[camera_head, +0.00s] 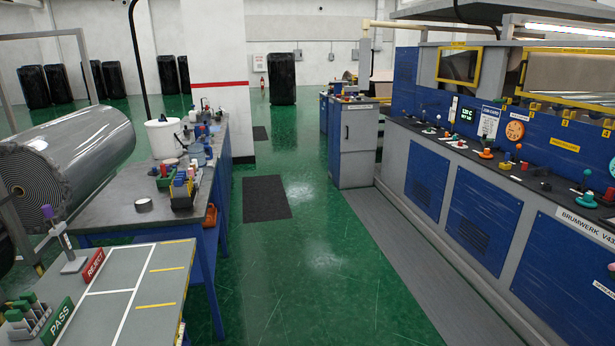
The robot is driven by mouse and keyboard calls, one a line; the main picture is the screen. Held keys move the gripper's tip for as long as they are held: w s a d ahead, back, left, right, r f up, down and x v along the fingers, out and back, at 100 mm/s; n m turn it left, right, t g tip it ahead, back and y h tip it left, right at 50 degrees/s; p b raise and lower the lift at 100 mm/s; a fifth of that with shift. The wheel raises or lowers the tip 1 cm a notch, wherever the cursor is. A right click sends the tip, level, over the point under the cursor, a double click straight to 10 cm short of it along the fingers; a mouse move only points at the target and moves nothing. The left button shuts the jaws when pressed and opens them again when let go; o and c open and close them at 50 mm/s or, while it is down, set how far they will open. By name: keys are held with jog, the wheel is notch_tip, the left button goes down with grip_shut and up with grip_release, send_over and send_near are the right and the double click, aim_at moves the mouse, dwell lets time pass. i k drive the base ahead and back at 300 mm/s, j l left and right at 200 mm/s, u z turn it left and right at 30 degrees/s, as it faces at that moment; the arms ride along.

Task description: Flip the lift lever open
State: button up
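No label reading "lift" is legible, so I cannot tell which control is the lift lever. A blue and grey machine (470,210) on the right has a dark control ledge with several coloured knobs and levers. A purple-knobbed upright handle (62,242) stands on the sorting table at the lower left. My gripper is not in view.
The green floor (310,275) is open between the blue-legged workbench (125,202) and the machine. A black mat (265,198) lies there. A grey cabinet (354,148) stands farther back. The sorting table (105,328) has PASS and REJECT signs. A large wrapped roll (85,145) is at left.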

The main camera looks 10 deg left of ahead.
aim_at(524, 165)
jog(key=i+u, duration=0.2)
jog(key=i, duration=0.7)
jog(key=i+l+u, duration=0.2)
jog(key=i, duration=0.75)
jog(key=i+j+u, duration=0.4)
jog(key=i, duration=0.2)
jog(key=i+u, duration=0.4)
jog(key=i, duration=0.25)
jog(key=i+l+u, duration=0.15)
jog(key=i+u, duration=0.25)
jog(key=i, duration=0.2)
jog(key=z, duration=3.7)
jog(key=i+z, duration=0.1)
jog(key=i, duration=1)
